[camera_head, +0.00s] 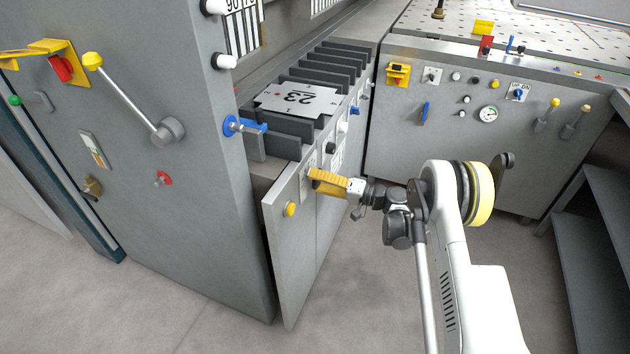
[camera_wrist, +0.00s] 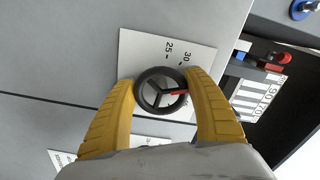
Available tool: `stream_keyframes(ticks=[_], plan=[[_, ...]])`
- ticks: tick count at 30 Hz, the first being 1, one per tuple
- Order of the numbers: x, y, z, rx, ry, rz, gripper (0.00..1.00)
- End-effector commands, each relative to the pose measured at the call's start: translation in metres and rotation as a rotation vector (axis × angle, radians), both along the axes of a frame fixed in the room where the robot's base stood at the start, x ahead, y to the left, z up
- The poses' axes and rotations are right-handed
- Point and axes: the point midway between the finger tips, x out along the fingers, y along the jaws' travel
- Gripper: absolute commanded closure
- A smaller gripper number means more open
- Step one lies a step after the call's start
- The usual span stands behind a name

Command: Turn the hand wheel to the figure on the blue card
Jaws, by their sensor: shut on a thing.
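The hand wheel (camera_wrist: 158,72) is a small black wheel with spokes and a red mark, seen in the wrist view on a white scale plate (camera_wrist: 140,45). The figures 25 and 30 show on the plate; others are hidden or too small. The red mark points to the right in the picture. My gripper (camera_wrist: 162,88) has its yellow fingers on both sides of the wheel rim and is shut on it. In the head view my gripper (camera_head: 322,182) is at the grey panel and hides the wheel. No blue card is plain; a white card (camera_head: 315,101) reads 23.
The grey panel (camera_head: 288,245) stands out at an angle from the machine. Dark blocks (camera_head: 330,65) stand in a row behind it. A blue clamp (camera_head: 245,126), a black knob (camera_head: 331,148) and a yellow button (camera_head: 290,209) are near. The floor (camera_head: 360,310) before it is clear.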

Motion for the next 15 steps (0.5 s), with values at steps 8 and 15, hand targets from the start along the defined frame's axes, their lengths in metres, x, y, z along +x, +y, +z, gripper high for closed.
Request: stream_keyframes(ticks=[8,15], plan=[[0.0003,-0.0011,-0.0015,-0.037,-0.100,0.000,0.69],[0.0004,-0.0011,-0.0015,-0.048,-0.128,0.000,0.69]])
